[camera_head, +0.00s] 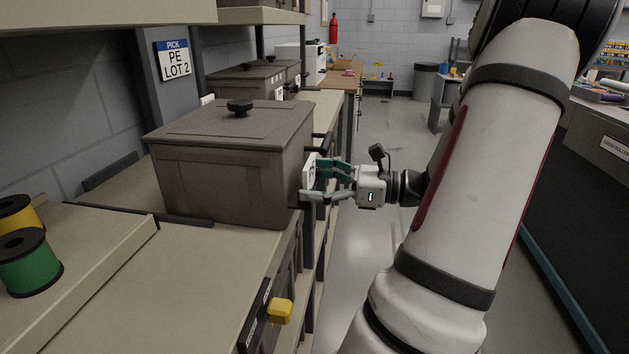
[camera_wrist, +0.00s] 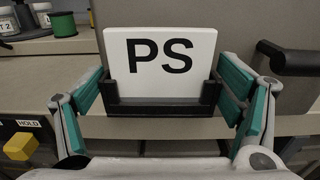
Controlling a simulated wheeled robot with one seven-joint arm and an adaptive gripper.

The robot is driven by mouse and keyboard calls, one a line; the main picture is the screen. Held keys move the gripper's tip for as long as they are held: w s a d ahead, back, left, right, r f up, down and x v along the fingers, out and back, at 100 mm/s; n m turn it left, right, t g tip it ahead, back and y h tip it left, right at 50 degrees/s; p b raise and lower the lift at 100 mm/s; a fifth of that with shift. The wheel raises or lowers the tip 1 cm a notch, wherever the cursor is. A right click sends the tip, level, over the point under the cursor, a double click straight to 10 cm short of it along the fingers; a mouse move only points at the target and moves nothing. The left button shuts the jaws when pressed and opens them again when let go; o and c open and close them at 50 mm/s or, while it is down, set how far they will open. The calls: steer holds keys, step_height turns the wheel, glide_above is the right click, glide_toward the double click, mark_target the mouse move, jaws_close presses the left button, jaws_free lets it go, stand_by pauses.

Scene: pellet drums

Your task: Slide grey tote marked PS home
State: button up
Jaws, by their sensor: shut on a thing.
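The grey tote (camera_head: 215,165) with a black-knobbed lid sits upright on a shelf at the left in the head view. Its front is near the shelf's aisle edge, with bare shelf behind it. In the wrist view, a white card marked PS (camera_wrist: 160,55) stands in a black holder (camera_wrist: 163,105) before the tote's grey front (camera_wrist: 262,22). My gripper (camera_head: 318,180) is at the tote's front, its teal-padded fingers on either side of the card holder, shut on it. The fingers' exact contact is partly hidden in the head view.
A dark bar (camera_head: 110,171) lies along the shelf's back. More grey totes (camera_head: 243,83) stand beyond. Spools (camera_head: 28,262) sit on the near left shelf. A yellow knob (camera_head: 280,310) projects at the near shelf front. The aisle floor (camera_head: 385,135) is clear; a dark counter (camera_head: 600,190) borders its right.

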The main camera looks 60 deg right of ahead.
mark_target(294, 179)
steer(key=shift+p+x, duration=0.5)
steer(key=shift+x, duration=2.55)
steer(key=shift+c, duration=0.3)
steer(key=shift+x, duration=3)
steer(key=shift+x, duration=2.95)
steer(key=shift+a, duration=0.15)
steer(key=shift+x, duration=2.95)
steer(key=shift+w, duration=0.1)
